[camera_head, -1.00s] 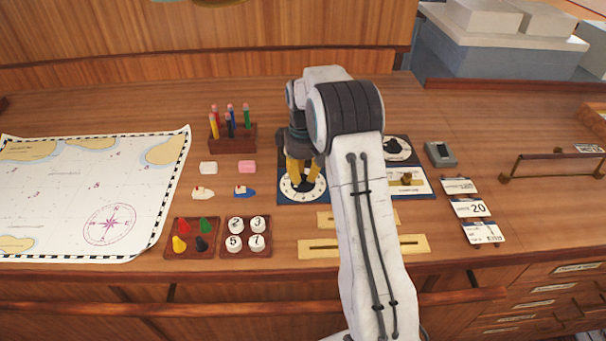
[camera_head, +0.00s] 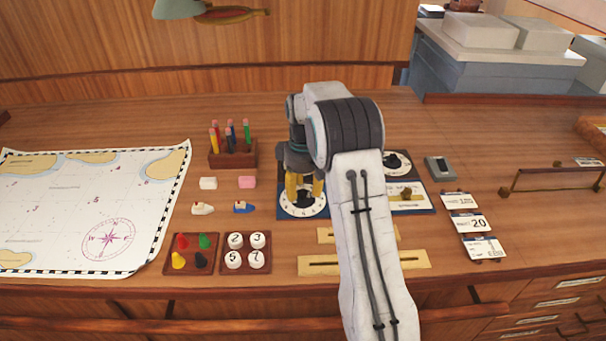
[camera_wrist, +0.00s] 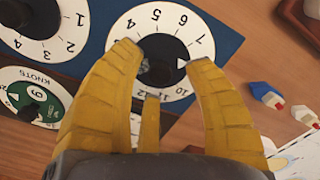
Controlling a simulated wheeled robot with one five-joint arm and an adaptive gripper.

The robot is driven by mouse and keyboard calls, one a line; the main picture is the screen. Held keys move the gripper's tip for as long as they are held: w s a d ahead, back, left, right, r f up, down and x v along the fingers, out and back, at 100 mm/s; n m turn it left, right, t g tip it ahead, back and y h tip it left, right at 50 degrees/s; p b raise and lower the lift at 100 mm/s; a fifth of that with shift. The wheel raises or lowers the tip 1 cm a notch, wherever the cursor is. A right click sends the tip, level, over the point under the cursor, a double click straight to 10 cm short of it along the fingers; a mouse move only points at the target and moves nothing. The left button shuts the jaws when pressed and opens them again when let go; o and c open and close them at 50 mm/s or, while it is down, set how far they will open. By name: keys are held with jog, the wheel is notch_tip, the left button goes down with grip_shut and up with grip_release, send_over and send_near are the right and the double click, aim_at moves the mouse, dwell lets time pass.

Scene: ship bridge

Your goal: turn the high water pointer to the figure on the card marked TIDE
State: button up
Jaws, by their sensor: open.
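The left dial (camera_head: 300,211) is a white ring of numbers on a dark blue board. In the wrist view its ring (camera_wrist: 157,12) shows 5, 6, 7 and 10, 11, 12; 8 and 9 are hidden by a finger. Its black pointer knob (camera_wrist: 160,52) has a white triangle facing right, toward the hidden figures. My gripper (camera_head: 305,192) is open, and in the wrist view its yellow fingers (camera_wrist: 164,58) stand either side of the knob; I cannot tell if they touch. Cards (camera_head: 468,222) lie right of the board; one reads 20, and the word TIDE is not legible.
A second dial (camera_head: 396,163) and a panel with a brass knob (camera_head: 406,193) lie close right of my arm. A pencil block (camera_head: 233,153), erasers, small boats, trays of pegs (camera_head: 189,253) and numbered discs (camera_head: 246,252) stand left, near a chart (camera_head: 60,215).

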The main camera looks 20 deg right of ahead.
notch_tip(320, 180, up, 11)
jog(key=shift+r, duration=0.2)
dwell(0.3)
dwell(0.6)
jog(key=m, duration=0.4)
send_over(303, 192)
notch_tip(303, 192, down, 6)
jog(key=shift+f, duration=0.1)
jog(key=shift+m, duration=0.7)
jog(key=s, duration=0.2)
jog(key=s+a+f, duration=0.1)
jog(key=s, duration=0.1)
jog(key=s+f, duration=0.1)
jog(key=shift+s+a+f, duration=0.1)
jog(key=shift+s+a, duration=0.05)
jog(key=shift+s, duration=0.25)
jog(key=s+a+r, duration=0.2)
jog(key=s+a, duration=0.2)
jog(key=s, duration=0.7)
jog(key=s+a+r, duration=0.3)
jog(key=s, duration=0.8)
jog(key=shift+s+a+r+n+t, duration=0.25)
jog(key=shift+s+a+r+t, duration=0.15)
jog(key=shift+r+t, duration=0.35)
jog(key=shift+s+a+r+n+t, duration=0.3)
jog(key=shift+a+r+t, duration=0.1)
jog(key=shift+r+t, duration=0.35)
jog(key=shift+s+a+r+n+t, duration=0.25)
jog(key=shift+s+a+r+t, duration=0.25)
jog(key=shift+r, duration=0.4)
